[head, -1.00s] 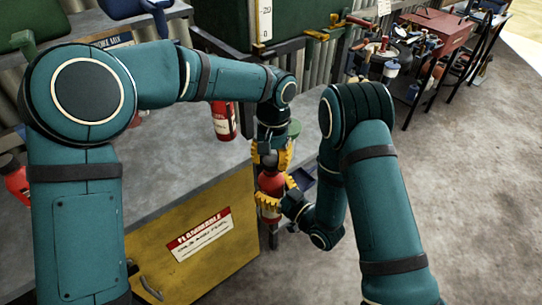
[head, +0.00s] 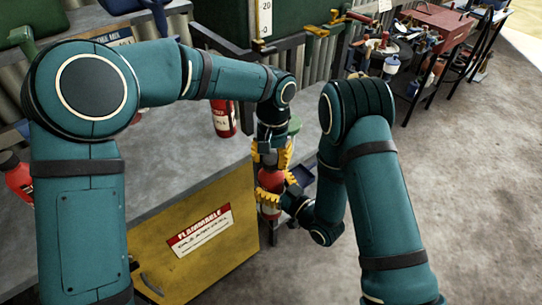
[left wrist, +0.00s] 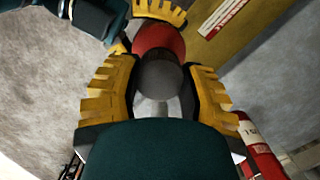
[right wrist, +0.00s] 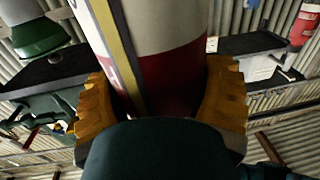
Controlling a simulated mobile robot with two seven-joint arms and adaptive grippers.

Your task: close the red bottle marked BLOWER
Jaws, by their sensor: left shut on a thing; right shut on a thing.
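The red bottle (head: 271,180) is held upright off the right end of the workbench. My right gripper (head: 270,191) is shut around its body. The right wrist view shows the bottle's white-and-red side (right wrist: 160,60) between the fingers. My left gripper (head: 271,156) is directly above, pointing down. It is shut on a dark grey cap (left wrist: 160,80), which lies over the bottle's top in the left wrist view. The red shoulder (left wrist: 160,38) shows beyond the cap. I cannot tell whether the cap is seated on the neck. The BLOWER marking is not readable.
Another red bottle (head: 223,118) stands on the grey workbench (head: 170,165), with a red container (head: 18,178) at its left. A yellow FLAMMABLE cabinet (head: 190,262) is below. A green-topped container (head: 294,126) is close behind my left gripper.

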